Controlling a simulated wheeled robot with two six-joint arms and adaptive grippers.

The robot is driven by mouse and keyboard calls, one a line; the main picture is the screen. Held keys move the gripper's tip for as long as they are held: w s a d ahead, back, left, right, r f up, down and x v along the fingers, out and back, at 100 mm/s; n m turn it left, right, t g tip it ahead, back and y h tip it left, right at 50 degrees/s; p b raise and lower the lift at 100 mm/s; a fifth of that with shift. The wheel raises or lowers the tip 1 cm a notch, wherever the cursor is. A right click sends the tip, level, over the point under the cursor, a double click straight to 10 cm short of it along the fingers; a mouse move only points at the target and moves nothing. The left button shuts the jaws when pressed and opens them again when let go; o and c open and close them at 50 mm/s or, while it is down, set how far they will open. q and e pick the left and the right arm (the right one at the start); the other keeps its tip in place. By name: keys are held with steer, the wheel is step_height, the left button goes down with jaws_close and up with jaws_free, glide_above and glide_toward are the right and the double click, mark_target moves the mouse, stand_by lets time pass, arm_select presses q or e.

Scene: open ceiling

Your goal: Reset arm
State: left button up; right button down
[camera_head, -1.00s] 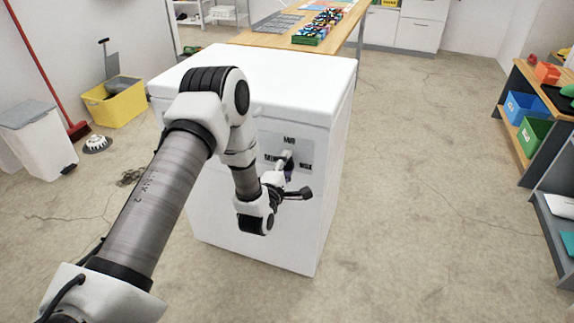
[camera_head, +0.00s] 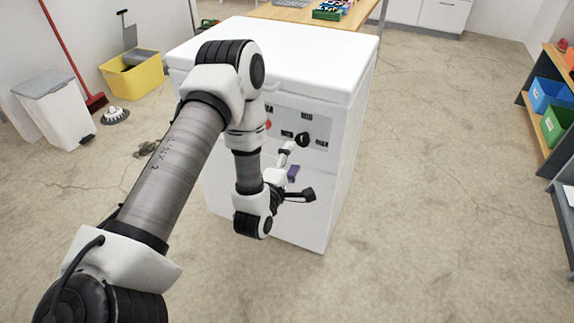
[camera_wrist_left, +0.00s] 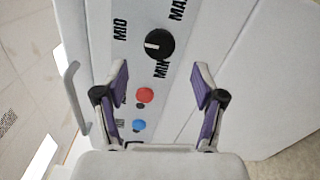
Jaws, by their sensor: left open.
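My left arm (camera_head: 180,165) reaches in from the left in the head view, bent in front of a white chest-like appliance (camera_head: 285,55). My left gripper (camera_head: 291,160) is open and empty just below a black knob (camera_head: 302,139) on the appliance's control panel (camera_head: 318,130). In the left wrist view, the gripper (camera_wrist_left: 160,75) shows two parted purple-padded fingers. The knob (camera_wrist_left: 160,44) is beyond the fingertips, with nothing held between them. A red button (camera_wrist_left: 145,95) and a blue button (camera_wrist_left: 139,125) show between the fingers. My right gripper is not in view.
A yellow bin (camera_head: 132,75), a white trash bin (camera_head: 55,108) and a red broom (camera_head: 70,55) stand at the left. A shelf with a blue box (camera_head: 550,94) and a green box (camera_head: 557,123) stands at the right.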

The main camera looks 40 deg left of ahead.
arm_select(q)
steer(key=v, duration=0.3)
steer(key=shift+s, duration=0.3)
steer(key=s+d+f+m+g+h, duration=0.2)
steer(key=s+d+f+m+g, duration=0.25)
steer(key=f, duration=0.35)
steer(key=s+d+f+m+g+h, duration=0.35)
steer(key=s+d+f+m, duration=0.25)
steer(key=f, duration=0.3)
steer(key=s+f+m+g+y, duration=0.1)
steer(key=s+f+m+g, duration=0.1)
steer(key=s+m+g, duration=0.4)
steer(key=s+f+m+g, duration=0.3)
steer(key=s+m, duration=0.2)
steer(key=s, duration=0.4)
step_height(320, 180, up, 23)
steer(key=p, duration=2.3)
steer(key=shift+s+d+m, duration=0.3)
steer(key=shift+d+m, duration=0.1)
steer(key=shift+m, duration=0.05)
